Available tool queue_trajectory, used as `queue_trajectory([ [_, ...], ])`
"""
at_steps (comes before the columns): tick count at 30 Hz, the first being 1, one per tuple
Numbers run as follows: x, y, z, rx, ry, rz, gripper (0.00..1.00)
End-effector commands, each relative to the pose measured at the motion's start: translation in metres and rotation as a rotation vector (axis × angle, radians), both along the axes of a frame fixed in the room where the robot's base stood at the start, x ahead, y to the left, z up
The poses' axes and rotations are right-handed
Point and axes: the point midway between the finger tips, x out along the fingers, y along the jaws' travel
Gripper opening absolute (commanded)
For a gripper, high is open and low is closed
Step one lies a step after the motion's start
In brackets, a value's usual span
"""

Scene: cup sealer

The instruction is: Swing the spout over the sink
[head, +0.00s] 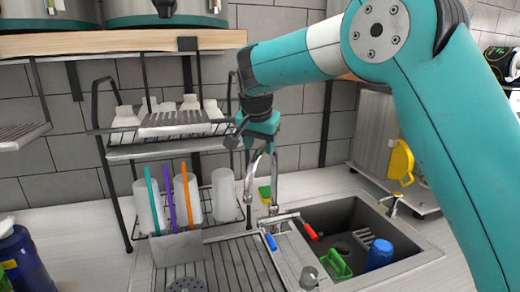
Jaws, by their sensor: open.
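The chrome tap with its curved spout (251,176) stands behind the sink unit. Its visible thin arch comes down to the left of the upright body, on the drainboard side rather than over the basin. The sink basin (335,213) is dark grey and lies to the right of the tap. My gripper (256,146) is open, pointing down at the top of the tap, and hides the upper part of the spout. I cannot tell whether its fingers touch the spout.
A wire rack (118,152) with white bottles and cups stands close on the left. The ribbed drainboard (235,268) lies in front. A blue cup (378,255) and a green-handled item (336,264) are in the basin. A yellow-green sponge (264,194) is behind the tap.

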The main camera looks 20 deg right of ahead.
Motion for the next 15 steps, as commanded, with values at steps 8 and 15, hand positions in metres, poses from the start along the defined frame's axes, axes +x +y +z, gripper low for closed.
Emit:
queue_trajectory([
  [8,0.009,-0.004,-0.021,-0.001,0.001,0.0,0.49],
  [15,0.009,-0.004,-0.023,-0.001,-0.001,0.0,0.49],
])
